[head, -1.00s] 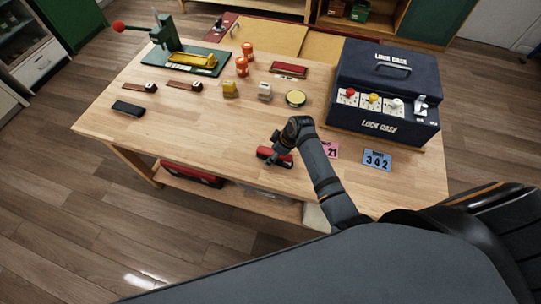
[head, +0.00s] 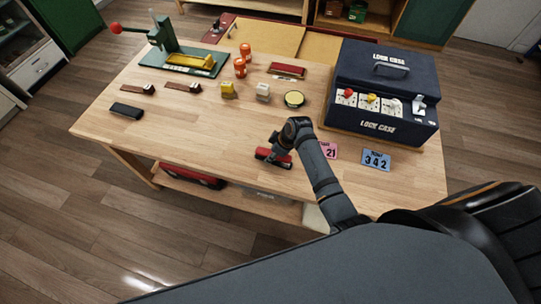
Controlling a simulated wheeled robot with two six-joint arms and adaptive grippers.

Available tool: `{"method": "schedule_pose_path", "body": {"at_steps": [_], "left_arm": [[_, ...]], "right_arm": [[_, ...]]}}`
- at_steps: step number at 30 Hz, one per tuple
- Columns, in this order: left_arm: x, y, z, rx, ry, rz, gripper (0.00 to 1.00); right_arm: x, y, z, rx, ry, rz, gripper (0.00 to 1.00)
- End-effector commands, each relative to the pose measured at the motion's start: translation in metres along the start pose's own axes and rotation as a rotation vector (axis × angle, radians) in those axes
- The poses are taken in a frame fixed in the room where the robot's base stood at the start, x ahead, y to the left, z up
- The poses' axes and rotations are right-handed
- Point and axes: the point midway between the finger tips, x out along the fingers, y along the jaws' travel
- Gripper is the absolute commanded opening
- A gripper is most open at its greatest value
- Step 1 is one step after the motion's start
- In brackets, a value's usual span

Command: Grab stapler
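A red and black stapler (head: 265,155) lies near the front edge of the wooden table, in the middle of the head view. My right arm reaches in from the lower right and bends down over it. My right gripper (head: 275,150) is right at the stapler, covering part of it. Its fingers are small and dark here, so I cannot tell whether they are closed on the stapler. The stapler appears to be on or very close to the tabletop. My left gripper is not in view.
A dark lock case (head: 388,65) stands at the table's right, with pink (head: 328,150) and blue (head: 376,160) number cards in front.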

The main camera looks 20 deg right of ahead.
Motion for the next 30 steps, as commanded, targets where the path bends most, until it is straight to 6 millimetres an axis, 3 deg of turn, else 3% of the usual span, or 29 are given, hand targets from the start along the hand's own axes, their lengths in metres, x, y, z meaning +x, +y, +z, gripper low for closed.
{"method": "schedule_pose_path", "body": {"at_steps": [4,7,13,18,24,30], "left_arm": [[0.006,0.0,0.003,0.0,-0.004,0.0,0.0],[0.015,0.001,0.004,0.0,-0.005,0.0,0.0],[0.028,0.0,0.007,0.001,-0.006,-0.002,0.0],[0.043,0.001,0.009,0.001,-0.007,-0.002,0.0],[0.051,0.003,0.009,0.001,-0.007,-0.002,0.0],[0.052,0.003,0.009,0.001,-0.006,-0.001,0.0]], "right_arm": [[-0.01,0.001,-0.005,-0.002,0.004,0.003,0.0],[-0.03,0.005,-0.011,-0.003,0.004,0.009,0.0],[-0.092,0.042,-0.003,-0.005,-0.001,0.012,0.0],[-0.122,0.078,0.017,-0.002,-0.004,0.009,0.0],[-0.145,0.102,0.029,0.0,-0.001,0.003,0.0],[-0.153,0.109,0.032,0.0,0.001,0.001,0.0]]}}
